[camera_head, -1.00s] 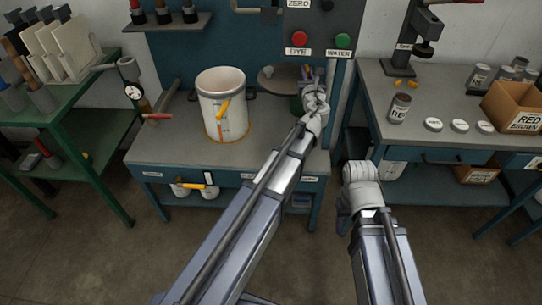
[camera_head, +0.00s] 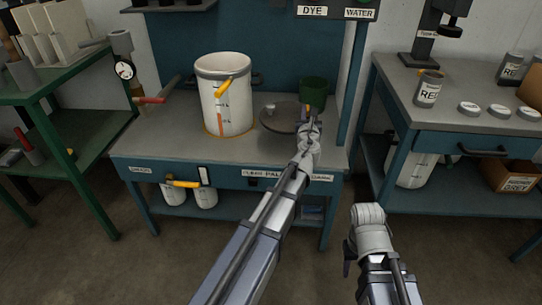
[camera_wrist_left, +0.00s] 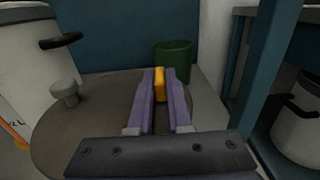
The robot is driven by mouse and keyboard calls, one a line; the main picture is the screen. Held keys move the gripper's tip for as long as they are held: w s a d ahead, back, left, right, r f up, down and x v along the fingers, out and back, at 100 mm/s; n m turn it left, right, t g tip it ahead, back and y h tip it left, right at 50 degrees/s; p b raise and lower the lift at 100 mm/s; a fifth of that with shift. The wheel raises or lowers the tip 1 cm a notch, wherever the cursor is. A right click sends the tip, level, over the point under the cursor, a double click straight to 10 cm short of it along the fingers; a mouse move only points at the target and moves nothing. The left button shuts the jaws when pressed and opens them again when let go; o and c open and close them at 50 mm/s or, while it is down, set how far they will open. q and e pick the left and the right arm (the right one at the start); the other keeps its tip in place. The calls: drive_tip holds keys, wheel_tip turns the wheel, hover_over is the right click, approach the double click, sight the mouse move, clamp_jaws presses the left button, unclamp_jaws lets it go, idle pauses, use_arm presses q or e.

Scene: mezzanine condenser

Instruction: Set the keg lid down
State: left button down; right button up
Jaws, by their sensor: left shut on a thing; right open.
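The keg lid (camera_head: 283,117) is a flat grey disc with a pale knob on its left side. It lies level on, or just above, the bench top (camera_head: 170,150); I cannot tell which. My left gripper (camera_head: 309,122) is shut on the lid's yellow grip, at its right side. In the left wrist view, the two purple fingers pinch the yellow grip (camera_wrist_left: 159,85), with the lid (camera_wrist_left: 100,110) spread beneath them. The white keg (camera_head: 222,100) stands upright and open left of the lid. My right gripper (camera_head: 350,262) hangs empty in front of the right bench.
A green cup (camera_head: 313,92) stands just behind the lid. A blue post (camera_head: 357,85) rises at the bench's right end. The right bench holds a labelled jar (camera_head: 428,90) and several white discs. A green rack stands at left.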

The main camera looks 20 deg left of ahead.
use_arm(q)
drive_tip(key=shift+f, duration=0.25)
wheel_tip(320, 180, down, 6)
drive_tip(key=b, duration=0.6)
drive_tip(key=shift+f+b, duration=0.15)
drive_tip(key=shift+b, duration=0.15)
wheel_tip(320, 180, down, 4)
drive_tip(key=b, duration=0.3)
drive_tip(key=shift+r, duration=0.25)
drive_tip(key=shift+f+b, duration=0.15)
drive_tip(key=shift+b, duration=0.25)
drive_tip(key=c, duration=0.8)
unclamp_jaws()
drive_tip(key=shift+c, duration=0.2)
